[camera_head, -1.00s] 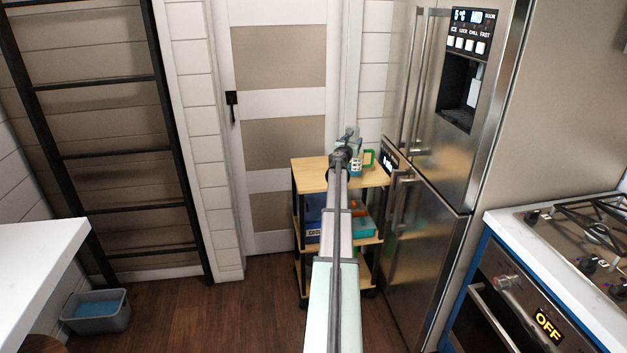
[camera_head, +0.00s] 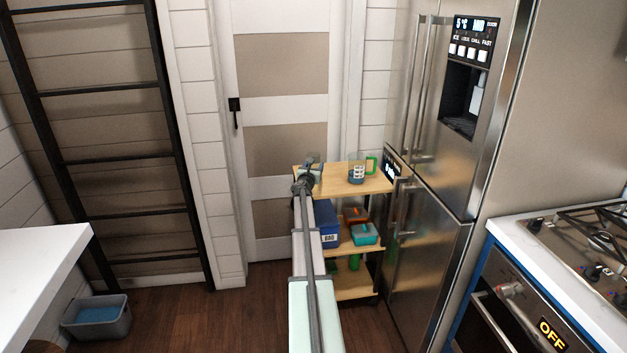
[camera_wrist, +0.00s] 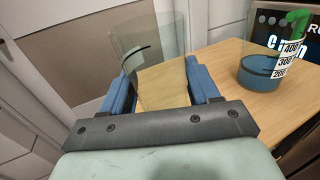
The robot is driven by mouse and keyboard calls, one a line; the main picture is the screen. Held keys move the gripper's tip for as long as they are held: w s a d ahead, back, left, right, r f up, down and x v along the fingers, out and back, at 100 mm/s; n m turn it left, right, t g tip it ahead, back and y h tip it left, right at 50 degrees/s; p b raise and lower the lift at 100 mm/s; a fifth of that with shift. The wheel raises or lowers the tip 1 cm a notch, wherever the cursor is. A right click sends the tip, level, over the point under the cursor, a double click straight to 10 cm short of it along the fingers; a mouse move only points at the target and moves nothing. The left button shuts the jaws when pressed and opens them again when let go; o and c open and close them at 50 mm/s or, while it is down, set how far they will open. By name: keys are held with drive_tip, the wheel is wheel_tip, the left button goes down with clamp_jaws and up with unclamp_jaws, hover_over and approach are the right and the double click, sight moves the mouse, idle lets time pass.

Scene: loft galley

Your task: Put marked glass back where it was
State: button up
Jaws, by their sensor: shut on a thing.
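A clear glass (camera_wrist: 166,55) with a dark curved line on its side is between the blue fingers of my gripper (camera_wrist: 160,85) in the wrist view. My gripper is shut on it. In the head view my gripper (camera_head: 308,168) is at the left end of the wooden cart's top shelf (camera_head: 335,184); the glass is hard to make out there. I cannot tell whether the glass touches the shelf. A measuring jug (camera_head: 357,173) with a green handle stands to the right on the same shelf. In the wrist view, the jug (camera_wrist: 262,72) shows 200, 300 and 400 labels and a blue lower part.
The fridge (camera_head: 425,230) stands right of the cart and a panelled door (camera_head: 285,65) is behind it. Lower shelves hold a blue box (camera_head: 328,226) and a teal container (camera_head: 364,234). The top shelf between glass and jug is bare.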

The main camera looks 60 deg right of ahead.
drive_tip(key=shift+f, duration=2.5)
drive_tip(key=shift+f, duration=0.1)
drive_tip(key=o, duration=1.1)
drive_tip(key=shift+o, duration=0.2)
